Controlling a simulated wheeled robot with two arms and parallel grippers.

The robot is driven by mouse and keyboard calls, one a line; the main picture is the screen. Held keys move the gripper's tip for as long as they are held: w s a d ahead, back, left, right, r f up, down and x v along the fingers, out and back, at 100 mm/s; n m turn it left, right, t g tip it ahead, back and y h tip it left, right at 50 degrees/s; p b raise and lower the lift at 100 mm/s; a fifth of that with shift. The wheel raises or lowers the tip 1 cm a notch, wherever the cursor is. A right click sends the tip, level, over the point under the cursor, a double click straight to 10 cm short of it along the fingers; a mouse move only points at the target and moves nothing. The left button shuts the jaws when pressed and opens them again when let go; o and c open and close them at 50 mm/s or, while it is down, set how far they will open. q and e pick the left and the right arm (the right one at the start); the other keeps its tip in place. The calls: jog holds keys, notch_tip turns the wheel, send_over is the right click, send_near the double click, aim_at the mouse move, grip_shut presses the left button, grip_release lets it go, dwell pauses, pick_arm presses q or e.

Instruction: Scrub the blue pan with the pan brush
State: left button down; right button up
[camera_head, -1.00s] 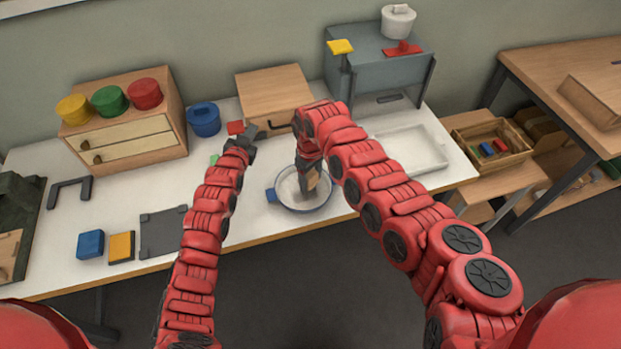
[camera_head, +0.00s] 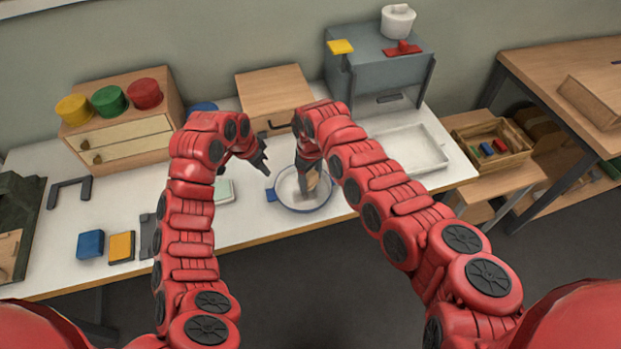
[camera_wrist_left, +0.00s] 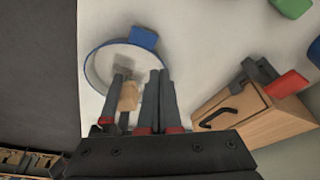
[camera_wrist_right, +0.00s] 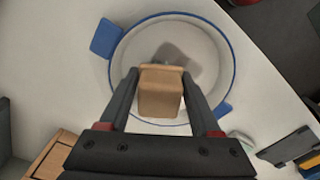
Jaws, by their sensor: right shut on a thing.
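The blue pan (camera_head: 322,204), pale inside with a blue rim and blue handles, sits on the white table near the front edge. It also shows in the right wrist view (camera_wrist_right: 232,75) and the left wrist view (camera_wrist_left: 88,78). My right gripper (camera_head: 306,186) is shut on the pan brush (camera_wrist_right: 160,95), whose tan wooden block is between the fingers over the pan's inside. The brush's lower end is hidden, so contact with the pan floor is unclear. My left gripper (camera_head: 263,160) is just left of the pan, its fingers together and empty (camera_wrist_left: 160,100).
A pale green block (camera_head: 224,191) lies left of the pan. A wooden box (camera_head: 275,90) with a dark handle stands behind, and a white tray (camera_head: 442,168) lies to the right.

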pick_arm(q)
jog(key=shift+f, duration=1.95)
jog(key=shift+f, duration=1.1)
dwell(0.4)
pick_arm(e)
jog(key=shift+f, duration=1)
dwell(0.3)
